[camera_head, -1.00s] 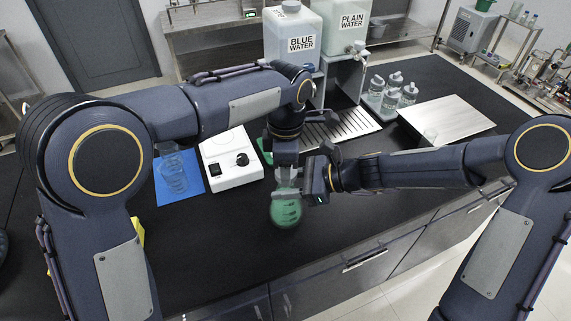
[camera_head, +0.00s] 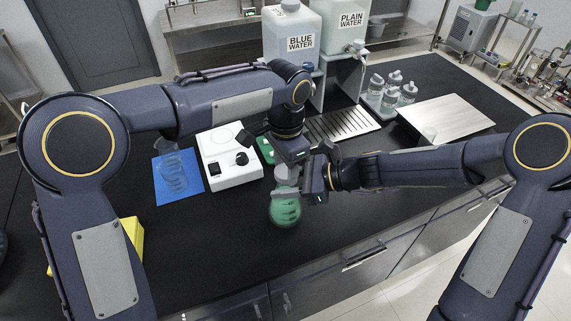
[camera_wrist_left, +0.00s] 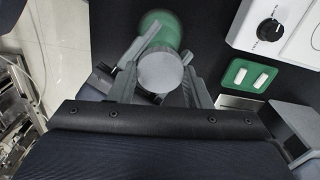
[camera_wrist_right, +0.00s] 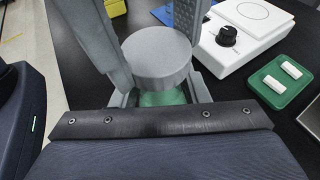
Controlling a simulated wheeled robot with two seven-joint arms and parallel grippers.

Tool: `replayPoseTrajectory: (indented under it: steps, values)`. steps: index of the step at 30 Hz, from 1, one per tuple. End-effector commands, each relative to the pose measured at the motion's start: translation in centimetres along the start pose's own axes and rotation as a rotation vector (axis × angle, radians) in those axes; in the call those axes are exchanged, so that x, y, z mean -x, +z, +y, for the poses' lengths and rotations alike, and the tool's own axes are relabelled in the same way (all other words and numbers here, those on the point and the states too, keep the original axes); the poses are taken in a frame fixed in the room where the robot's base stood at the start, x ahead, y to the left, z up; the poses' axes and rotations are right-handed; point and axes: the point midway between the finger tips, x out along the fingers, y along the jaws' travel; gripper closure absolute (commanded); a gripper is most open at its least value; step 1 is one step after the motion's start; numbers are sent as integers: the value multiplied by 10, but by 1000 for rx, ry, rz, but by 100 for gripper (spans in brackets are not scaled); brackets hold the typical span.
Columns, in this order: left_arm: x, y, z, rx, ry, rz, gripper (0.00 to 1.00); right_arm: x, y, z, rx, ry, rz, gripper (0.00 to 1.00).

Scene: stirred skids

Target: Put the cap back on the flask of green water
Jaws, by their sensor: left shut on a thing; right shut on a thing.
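The flask of green water (camera_head: 285,211) is held above the black bench, near its front edge, in the head view. My right gripper (camera_head: 294,193) is shut on its neck from the right. The grey round cap (camera_wrist_left: 160,72) is between the fingers of my left gripper (camera_wrist_left: 161,80), which is shut on it from above. In the right wrist view the cap (camera_wrist_right: 157,52) is over the flask's neck, with the green flask (camera_wrist_right: 163,98) below it. The fingers hide the join, so I cannot tell whether the cap is seated.
A white stirrer (camera_head: 230,158) and a blue mat (camera_head: 179,187) with glassware (camera_head: 172,172) are to the left. A green tray (camera_wrist_right: 281,83) holds two white bars. Blue and plain water tanks (camera_head: 345,25) stand behind. Capped bottles (camera_head: 391,95) and a metal plate (camera_head: 445,117) are at right.

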Motion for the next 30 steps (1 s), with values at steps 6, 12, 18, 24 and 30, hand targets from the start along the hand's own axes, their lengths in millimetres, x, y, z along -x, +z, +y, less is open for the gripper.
replayPoseTrajectory:
  steps: [6, 12, 18, 24, 30]
  values:
    - [0, 0, 0, -446, 1, 1, 77, 0, -1, 0, -1, -1, 2, 100]
    - [0, 0, 0, -429, 0, 0, 49, 0, -1, 0, -1, -1, 2, 100]
    - [0, 0, 0, -428, 0, 0, 31, 0, -1, 0, -1, -1, 2, 100]
    - [0, 0, 0, -427, 0, 0, 31, 0, -1, 0, -1, -1, 2, 100]
    - [18, -1, 0, -426, -3, 3, 31, 0, -1, 0, -1, -1, 2, 100]
